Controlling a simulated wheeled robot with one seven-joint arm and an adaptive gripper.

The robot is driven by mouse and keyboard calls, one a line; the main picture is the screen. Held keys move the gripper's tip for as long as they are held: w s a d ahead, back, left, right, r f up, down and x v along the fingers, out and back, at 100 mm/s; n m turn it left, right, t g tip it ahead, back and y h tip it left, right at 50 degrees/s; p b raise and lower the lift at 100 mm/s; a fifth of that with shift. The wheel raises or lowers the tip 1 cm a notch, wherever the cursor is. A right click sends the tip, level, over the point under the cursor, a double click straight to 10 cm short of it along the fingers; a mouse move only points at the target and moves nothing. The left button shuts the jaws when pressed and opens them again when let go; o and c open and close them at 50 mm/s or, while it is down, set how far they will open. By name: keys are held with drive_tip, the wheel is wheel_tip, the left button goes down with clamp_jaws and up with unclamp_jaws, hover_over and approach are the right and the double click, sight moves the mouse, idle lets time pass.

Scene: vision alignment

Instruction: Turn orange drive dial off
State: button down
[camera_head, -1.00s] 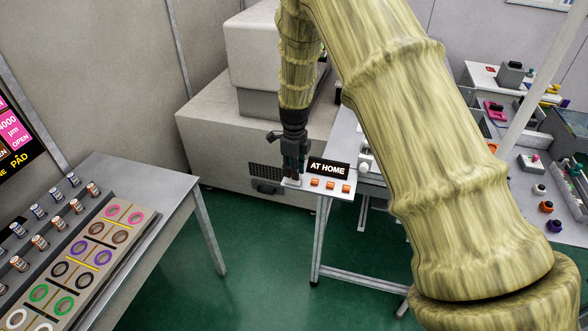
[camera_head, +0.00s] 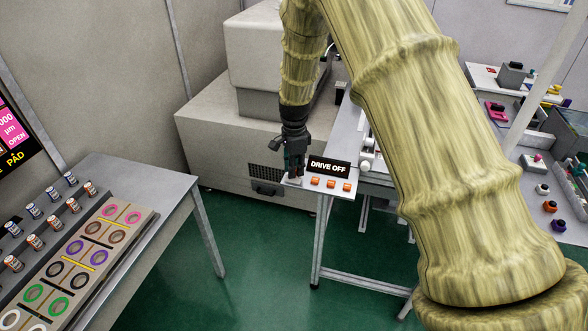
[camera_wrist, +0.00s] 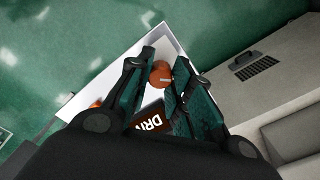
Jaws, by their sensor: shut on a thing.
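My gripper (camera_head: 294,173) points down at the left end of a small white control panel (camera_head: 342,189). In the wrist view my gripper (camera_wrist: 163,68) has its two fingers on either side of an orange dial (camera_wrist: 161,76) and is shut on it. In the head view the fingers hide this dial. A black sign (camera_head: 329,167) behind the panel's controls reads "DRIVE OFF". Several orange controls (camera_head: 331,184) sit in a row to the right of my gripper.
A large beige machine (camera_head: 222,150) stands behind and left of my gripper. A table with coloured rings on a board (camera_head: 95,235) is at the left. Another bench with small items (camera_head: 535,170) is at the right. Green floor lies open between the tables.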

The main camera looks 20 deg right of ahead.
drive_tip(key=n, duration=0.4)
drive_tip(key=shift+w+d+r+b, duration=0.1)
drive_tip(key=shift+w+r+b, duration=0.05)
drive_tip(key=shift+b, duration=0.2)
drive_tip(key=shift+n, duration=2.1)
drive_tip(key=shift+w+r, duration=0.1)
drive_tip(key=c, duration=1.4)
unclamp_jaws()
drive_tip(key=shift+o, duration=0.7)
wheel_tip(320, 180, up, 12)
drive_tip(key=shift+b, duration=0.3)
